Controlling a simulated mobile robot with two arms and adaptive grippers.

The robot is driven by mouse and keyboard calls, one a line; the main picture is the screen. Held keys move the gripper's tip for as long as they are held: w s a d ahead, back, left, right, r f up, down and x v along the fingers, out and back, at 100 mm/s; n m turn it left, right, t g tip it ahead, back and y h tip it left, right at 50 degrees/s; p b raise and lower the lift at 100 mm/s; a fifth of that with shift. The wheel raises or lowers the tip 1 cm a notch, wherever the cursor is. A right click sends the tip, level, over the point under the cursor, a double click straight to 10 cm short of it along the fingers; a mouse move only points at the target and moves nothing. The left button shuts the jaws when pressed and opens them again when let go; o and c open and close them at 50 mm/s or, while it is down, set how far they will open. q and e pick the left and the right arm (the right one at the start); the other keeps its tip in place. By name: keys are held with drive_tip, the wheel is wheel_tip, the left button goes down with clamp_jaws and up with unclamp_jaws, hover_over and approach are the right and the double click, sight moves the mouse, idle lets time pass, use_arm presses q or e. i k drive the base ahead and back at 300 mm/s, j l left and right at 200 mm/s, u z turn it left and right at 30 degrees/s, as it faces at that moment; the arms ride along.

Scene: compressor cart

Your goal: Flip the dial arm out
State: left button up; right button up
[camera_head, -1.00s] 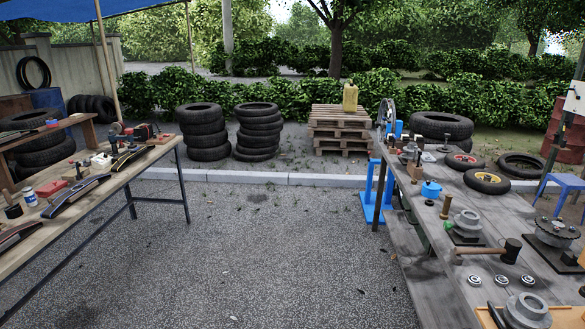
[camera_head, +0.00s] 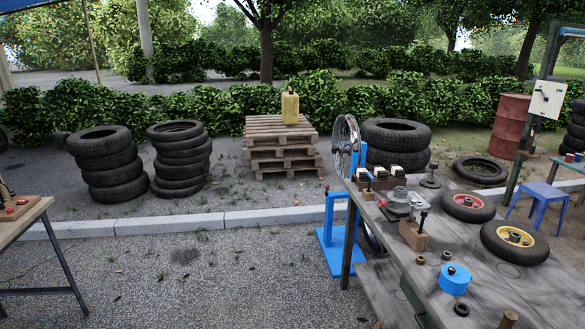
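No dial arm can be made out for certain in the head view. A blue stand (camera_head: 337,252) stands on the ground at the left end of the right-hand workbench (camera_head: 460,268). A spoked wheel (camera_head: 346,146) is upright at the upper part of the blue frame, above the bench's far left corner. Any small dial or arm on the stand is too small to tell or hidden. Neither of my grippers is in view.
The bench holds small wheels (camera_head: 514,242), a blue pot (camera_head: 455,280) and metal parts. Tyre stacks (camera_head: 107,165), pallets (camera_head: 282,155) with a yellow can (camera_head: 290,106), and a kerb (camera_head: 250,217) lie behind. A blue stool (camera_head: 540,203) is at right.

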sight(353, 140)
drive_tip(key=i+j+z, duration=0.45)
drive_tip(key=i, duration=0.3)
drive_tip(key=i+j+z, duration=0.4)
drive_tip(key=i+j, duration=0.3)
drive_tip(key=i+j+u, duration=0.1)
drive_tip(key=i+u, duration=0.2)
drive_tip(key=i, duration=0.25)
drive_tip(key=i+u, duration=0.25)
drive_tip(key=i, duration=0.3)
drive_tip(key=i+l+u, duration=0.3)
drive_tip(key=i, duration=0.25)
